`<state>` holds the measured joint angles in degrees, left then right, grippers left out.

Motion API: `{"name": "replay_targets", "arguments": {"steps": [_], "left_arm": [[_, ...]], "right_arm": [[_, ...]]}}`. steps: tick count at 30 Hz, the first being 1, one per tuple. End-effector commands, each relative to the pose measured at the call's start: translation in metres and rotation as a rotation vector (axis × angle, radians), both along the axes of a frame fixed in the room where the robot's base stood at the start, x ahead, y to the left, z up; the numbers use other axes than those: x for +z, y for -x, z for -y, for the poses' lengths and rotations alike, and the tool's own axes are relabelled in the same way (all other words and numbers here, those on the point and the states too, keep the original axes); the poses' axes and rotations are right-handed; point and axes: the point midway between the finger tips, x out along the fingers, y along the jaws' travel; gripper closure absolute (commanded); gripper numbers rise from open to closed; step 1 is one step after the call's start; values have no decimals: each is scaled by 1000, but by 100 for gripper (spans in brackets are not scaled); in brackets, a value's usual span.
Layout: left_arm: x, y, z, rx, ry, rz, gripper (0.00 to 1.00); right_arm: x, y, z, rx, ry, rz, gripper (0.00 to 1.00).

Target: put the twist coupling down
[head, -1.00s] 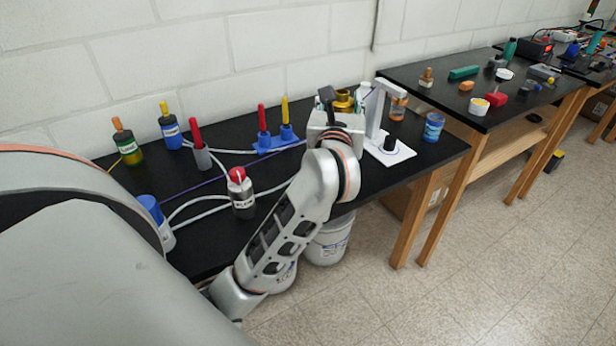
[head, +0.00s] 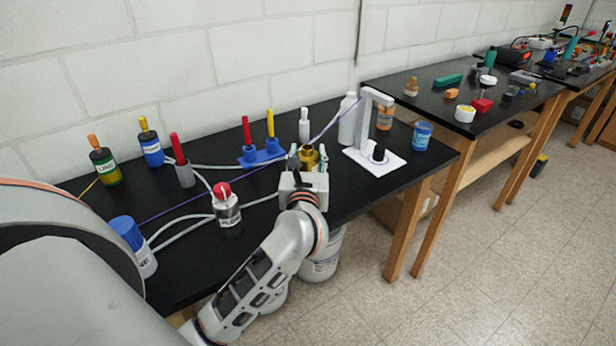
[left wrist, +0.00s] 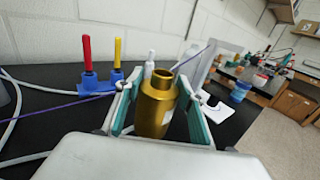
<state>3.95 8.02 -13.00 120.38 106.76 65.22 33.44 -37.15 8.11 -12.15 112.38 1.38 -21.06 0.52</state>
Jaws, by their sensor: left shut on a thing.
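The twist coupling is a gold, bottle-shaped metal piece (head: 308,157) with a narrower open neck, upright at the table's near side in the head view. My left gripper (head: 308,161) is shut on it. In the left wrist view the coupling (left wrist: 156,104) stands between the two teal-lined fingers of the left gripper (left wrist: 160,110), its open end up. Whether its lower end touches the table is hidden by the gripper body. My right gripper is not in view.
A white stand (head: 394,162) with a black plug is to the right, a white bottle (head: 347,120) behind. A blue holder (head: 262,154) with red and yellow sticks is left. A red-capped bottle (head: 227,210), grey hoses and a purple cord (head: 205,201) lie further left.

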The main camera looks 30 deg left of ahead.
Motion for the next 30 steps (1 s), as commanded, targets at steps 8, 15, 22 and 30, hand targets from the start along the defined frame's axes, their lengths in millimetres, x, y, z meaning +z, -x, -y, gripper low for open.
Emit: {"name": "replay_targets", "arguments": {"steps": [8, 15, 22, 30], "left_arm": [[-26, 0, 0, 0, -3, -2, 86], [-57, 0, 0, -1, -3, -1, 86], [-57, 0, 0, -1, -2, 3, 86], [-61, 0, 0, 0, -1, 1, 51]], "right_arm": [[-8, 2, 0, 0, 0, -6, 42], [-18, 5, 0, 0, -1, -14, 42], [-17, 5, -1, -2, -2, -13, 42], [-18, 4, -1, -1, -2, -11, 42]]}}
